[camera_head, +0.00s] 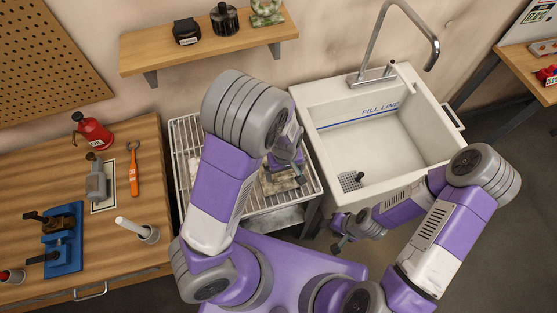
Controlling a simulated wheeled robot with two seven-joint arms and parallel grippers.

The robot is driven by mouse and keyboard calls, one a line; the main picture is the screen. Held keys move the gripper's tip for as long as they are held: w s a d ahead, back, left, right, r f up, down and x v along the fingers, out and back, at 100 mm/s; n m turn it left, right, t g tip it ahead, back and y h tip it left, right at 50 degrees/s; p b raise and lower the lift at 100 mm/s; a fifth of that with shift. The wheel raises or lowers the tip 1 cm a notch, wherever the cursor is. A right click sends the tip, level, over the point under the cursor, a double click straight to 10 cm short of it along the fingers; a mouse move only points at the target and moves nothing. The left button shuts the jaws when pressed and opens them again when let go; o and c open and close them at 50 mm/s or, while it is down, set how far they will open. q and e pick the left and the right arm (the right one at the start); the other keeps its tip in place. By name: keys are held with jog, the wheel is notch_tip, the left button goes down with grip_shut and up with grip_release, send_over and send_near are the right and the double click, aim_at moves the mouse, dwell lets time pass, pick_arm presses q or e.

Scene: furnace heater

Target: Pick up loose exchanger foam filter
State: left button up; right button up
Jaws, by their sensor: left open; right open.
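A beige-brown, flat piece (282,184), which may be the foam filter, lies in the white wire rack (184,150) between the bench and the sink. My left arm hides part of it, so its full outline cannot be told. My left gripper (290,172) points down over the rack, just above or at this piece. It is open, and I cannot tell whether the fingers touch the piece. My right gripper (343,236) is open and empty, low in front of the sink and apart from the rack.
A white sink (385,125) with a faucet (432,50) stands right of the rack. The wooden bench (60,175) at left holds a red bottle (92,131), an orange wrench (133,170) and a blue fixture (65,240). A wall shelf (205,48) hangs above.

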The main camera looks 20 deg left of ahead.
aim_at(283, 177)
pick_arm(q)
jog(key=f, duration=0.4)
jog(key=shift+a+b, duration=0.25)
jog(key=shift+b, duration=0.1)
jog(key=shift+f, duration=0.5)
jog(key=shift+w, duration=0.1)
jog(key=c, duration=1.1)
